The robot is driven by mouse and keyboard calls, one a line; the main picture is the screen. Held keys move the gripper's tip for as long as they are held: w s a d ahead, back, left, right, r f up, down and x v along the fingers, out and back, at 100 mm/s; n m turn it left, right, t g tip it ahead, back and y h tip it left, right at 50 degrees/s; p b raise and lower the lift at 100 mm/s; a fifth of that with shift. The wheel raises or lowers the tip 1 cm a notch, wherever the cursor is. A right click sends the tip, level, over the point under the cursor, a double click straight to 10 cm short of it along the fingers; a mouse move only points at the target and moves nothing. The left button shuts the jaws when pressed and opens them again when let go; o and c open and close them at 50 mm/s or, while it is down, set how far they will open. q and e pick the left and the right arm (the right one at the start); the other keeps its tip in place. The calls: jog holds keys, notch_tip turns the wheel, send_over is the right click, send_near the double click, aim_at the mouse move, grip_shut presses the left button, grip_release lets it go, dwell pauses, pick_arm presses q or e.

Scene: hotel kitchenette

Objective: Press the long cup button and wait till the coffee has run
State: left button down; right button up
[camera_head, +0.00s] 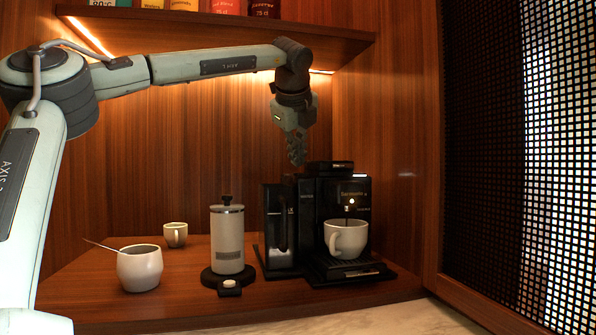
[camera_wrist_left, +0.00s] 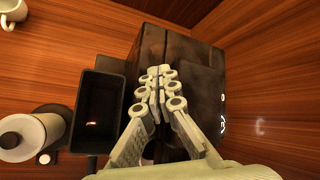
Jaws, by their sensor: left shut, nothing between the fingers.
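The black coffee machine (camera_head: 308,215) stands at the right end of the wooden counter. A white cup (camera_head: 346,240) stands upright on its drip tray under the spout. A small light glows at the spout, and a thin dark line shows below it; I cannot tell whether it is coffee. My left gripper (camera_head: 297,161) is shut and empty, pointing down by the top of the machine. In the left wrist view its fingertips (camera_wrist_left: 158,75) lie over the machine's top (camera_wrist_left: 185,55). I cannot tell whether they touch it. The long cup button is not discernible. My right gripper is not in view.
A white French press (camera_head: 227,240) stands left of the machine on a dark round base. Further left are a white pot with a spoon (camera_head: 140,268) and a small cup (camera_head: 176,234). A shelf (camera_head: 230,22) hangs above; a perforated panel (camera_head: 530,150) is at right.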

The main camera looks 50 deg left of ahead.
pick_arm(q)
notch_tip(320, 180, up, 5)
jog(key=p, duration=0.3)
jog(key=shift+p, duration=0.4)
dwell(0.8)
